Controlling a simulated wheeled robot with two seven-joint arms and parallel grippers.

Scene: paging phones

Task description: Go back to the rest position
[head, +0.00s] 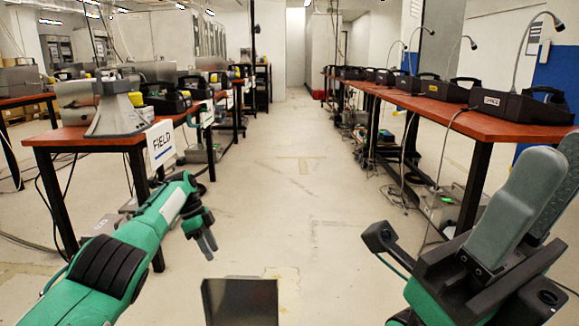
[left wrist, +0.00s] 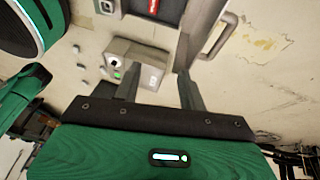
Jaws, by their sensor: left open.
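My left gripper (head: 207,243) hangs beyond the end of my green left arm, low over the aisle floor and right of the left table. In the left wrist view its two fingers (left wrist: 158,88) stand apart with nothing held between them. My right gripper (head: 538,195) is close to the camera at the lower right, its grey-green fingers pointing up. One finger partly overlaps the other, so its opening is unclear. The fingers show nothing held.
A red-brown table (head: 95,135) with a FIELD sign (head: 160,142) stands left. A long right table (head: 430,104) bears black paging phones (head: 520,106) with gooseneck microphones. Cables and boxes lie under both. The aisle floor (head: 300,185) between them is clear. A grey box (left wrist: 138,62) shows beyond my left fingers.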

